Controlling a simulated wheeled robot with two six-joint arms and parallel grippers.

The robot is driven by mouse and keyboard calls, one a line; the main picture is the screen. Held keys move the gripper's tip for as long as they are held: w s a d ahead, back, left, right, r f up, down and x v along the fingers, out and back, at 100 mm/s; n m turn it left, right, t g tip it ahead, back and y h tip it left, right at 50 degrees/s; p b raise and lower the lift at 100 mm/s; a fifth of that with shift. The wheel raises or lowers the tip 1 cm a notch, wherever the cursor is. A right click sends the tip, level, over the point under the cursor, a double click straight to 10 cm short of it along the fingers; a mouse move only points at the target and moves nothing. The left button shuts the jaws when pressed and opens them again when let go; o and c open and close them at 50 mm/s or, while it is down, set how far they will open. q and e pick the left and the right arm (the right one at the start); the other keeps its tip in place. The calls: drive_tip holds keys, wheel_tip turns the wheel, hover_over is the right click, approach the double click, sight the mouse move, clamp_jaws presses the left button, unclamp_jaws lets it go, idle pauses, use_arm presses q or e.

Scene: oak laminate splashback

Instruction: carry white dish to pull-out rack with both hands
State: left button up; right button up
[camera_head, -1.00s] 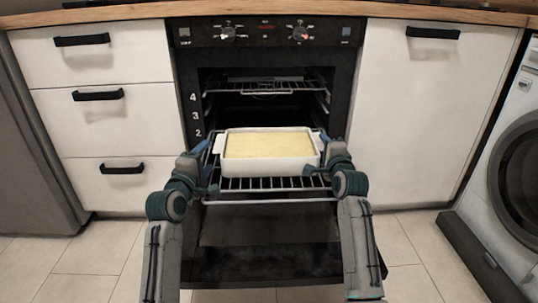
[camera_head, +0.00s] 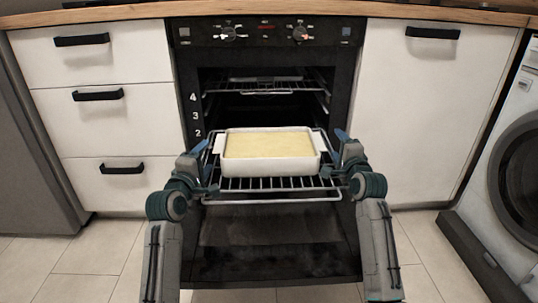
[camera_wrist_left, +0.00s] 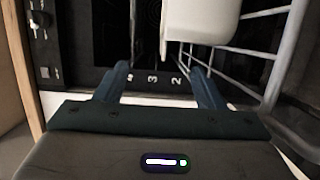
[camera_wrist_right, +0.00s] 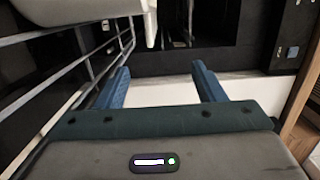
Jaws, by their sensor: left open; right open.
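The white dish (camera_head: 268,167) with a pale yellow filling sits level on the pull-out rack (camera_head: 270,199), which is slid out of the open oven. My left gripper (camera_head: 205,160) is open beside the dish's left end, and my right gripper (camera_head: 338,150) is open beside its right end with a gap between. In the left wrist view, the open fingers (camera_wrist_left: 163,82) show with the white dish (camera_wrist_left: 202,22) above them, apart from them. In the right wrist view, the open fingers (camera_wrist_right: 160,85) are empty and part of the dish (camera_wrist_right: 85,12) shows at the upper left.
The oven door (camera_head: 270,262) hangs open below the rack. An upper rack (camera_head: 265,88) is inside the oven. White drawers (camera_head: 110,130) stand on the left, a white cabinet (camera_head: 425,130) on the right, and a washing machine (camera_head: 510,190) at far right.

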drive_tip(key=d, duration=0.2)
drive_tip(key=shift+s+d, duration=0.2)
drive_tip(key=shift+d, duration=0.15)
use_arm(q)
drive_tip(key=shift+r, duration=0.1)
use_arm(e)
drive_tip(key=shift+r, duration=0.1)
